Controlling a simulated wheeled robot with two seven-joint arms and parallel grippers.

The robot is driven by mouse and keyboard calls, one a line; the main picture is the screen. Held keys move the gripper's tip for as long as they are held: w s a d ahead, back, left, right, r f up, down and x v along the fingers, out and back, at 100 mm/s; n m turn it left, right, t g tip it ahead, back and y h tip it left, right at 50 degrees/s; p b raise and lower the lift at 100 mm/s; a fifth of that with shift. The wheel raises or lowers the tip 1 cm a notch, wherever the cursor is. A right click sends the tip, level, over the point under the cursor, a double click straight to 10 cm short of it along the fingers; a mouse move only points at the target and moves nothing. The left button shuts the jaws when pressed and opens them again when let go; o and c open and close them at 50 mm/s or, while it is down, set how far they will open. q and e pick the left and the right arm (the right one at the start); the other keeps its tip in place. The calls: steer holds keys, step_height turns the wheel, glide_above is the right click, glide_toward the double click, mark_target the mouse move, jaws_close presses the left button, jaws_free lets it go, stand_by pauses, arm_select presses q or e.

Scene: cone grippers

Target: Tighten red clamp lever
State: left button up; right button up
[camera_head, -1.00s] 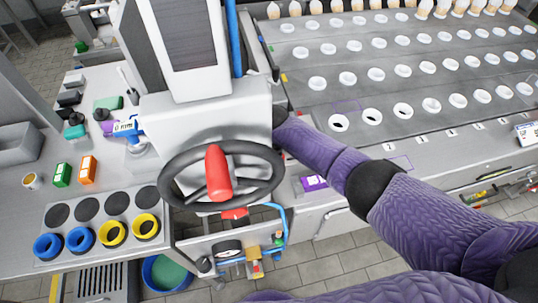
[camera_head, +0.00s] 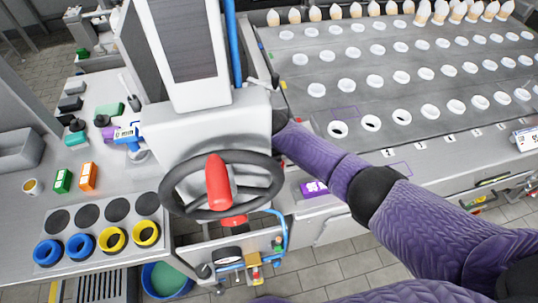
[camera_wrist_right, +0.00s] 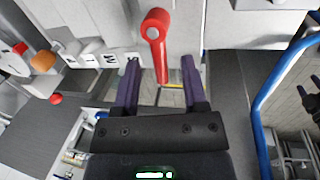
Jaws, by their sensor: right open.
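A red clamp lever (camera_wrist_right: 157,28) with a round hub hangs downward on a pale machine face in the right wrist view. My right gripper (camera_wrist_right: 160,64) is open, with a dark purple finger on each side of the lever's lower end. I cannot tell whether either finger touches it. In the head view my right arm reaches behind the machine column, which hides this gripper. A red handle (camera_head: 217,182) stands on the black handwheel (camera_head: 176,207), and another red part (camera_head: 234,221) shows below it. My left gripper is not in view.
The grey machine column (camera_head: 207,120) is close to my right arm. A tray with rows of white cups (camera_head: 370,122) lies to the right. Blue and yellow rings (camera_head: 113,239) sit at lower left. A blue pipe (camera_wrist_right: 262,100) runs right of the gripper.

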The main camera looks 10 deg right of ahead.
step_height(320, 180, up, 9)
steer(key=s+p, duration=0.1)
steer(key=p, duration=0.2)
steer(key=shift+s, duration=0.35)
